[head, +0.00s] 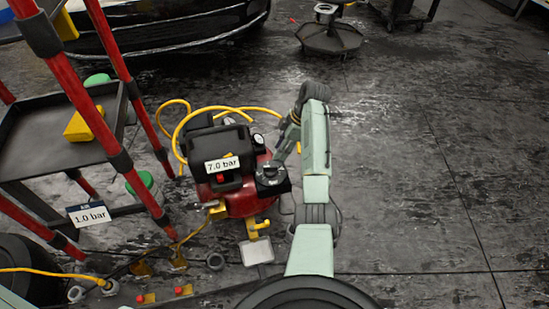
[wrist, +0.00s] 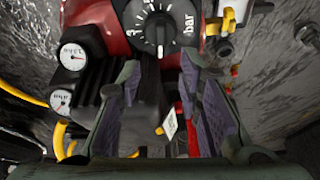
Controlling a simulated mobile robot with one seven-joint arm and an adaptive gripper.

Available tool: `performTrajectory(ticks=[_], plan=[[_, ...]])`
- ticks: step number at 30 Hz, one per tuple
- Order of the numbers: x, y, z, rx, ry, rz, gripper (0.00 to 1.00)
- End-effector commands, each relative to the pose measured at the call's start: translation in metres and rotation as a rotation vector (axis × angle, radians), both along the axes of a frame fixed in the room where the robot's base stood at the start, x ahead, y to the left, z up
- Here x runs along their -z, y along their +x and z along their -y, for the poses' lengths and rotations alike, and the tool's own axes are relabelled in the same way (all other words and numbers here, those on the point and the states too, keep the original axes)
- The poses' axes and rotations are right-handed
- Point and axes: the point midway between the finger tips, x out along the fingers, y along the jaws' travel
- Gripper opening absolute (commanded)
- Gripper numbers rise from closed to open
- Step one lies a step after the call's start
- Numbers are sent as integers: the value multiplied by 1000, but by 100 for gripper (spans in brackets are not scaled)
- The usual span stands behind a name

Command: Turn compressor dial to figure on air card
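The red compressor (head: 246,203) stands on the floor with a label reading 7.0 bar (head: 222,164) on top. Its black dial (head: 271,177) has a white scale and "bar" lettering; it also shows at the top of the wrist view (wrist: 158,24), with a white mark on the knob's lower edge. The air card (head: 88,214) reads 1.0 bar and hangs at the lower left by the cart. In the wrist view my gripper (wrist: 161,72) is open and empty, its fingertips just below the dial, apart from the knob. In the head view my arm comes down close beside the dial.
Two white gauges (wrist: 73,56) (wrist: 60,101) sit left of the dial in the wrist view. A yellow hose (head: 190,120) loops behind the compressor. A red-framed cart (head: 60,135) stands at the left. The floor to the right (head: 420,200) is clear.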

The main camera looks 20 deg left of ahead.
Motion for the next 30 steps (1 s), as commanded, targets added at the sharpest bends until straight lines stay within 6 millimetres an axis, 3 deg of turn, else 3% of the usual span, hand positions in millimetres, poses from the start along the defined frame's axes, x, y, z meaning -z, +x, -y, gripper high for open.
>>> performTrajectory(ticks=[7, 24, 26, 29, 30], plan=[[-27, 5, 10, 0, 1, 0, 32], [-29, 5, 11, 0, 1, -1, 32], [-33, 7, 4, 7, 3, 21, 32], [-49, 20, -26, 57, 24, 121, 32], [-60, 26, -45, 88, 46, 180, 32]])
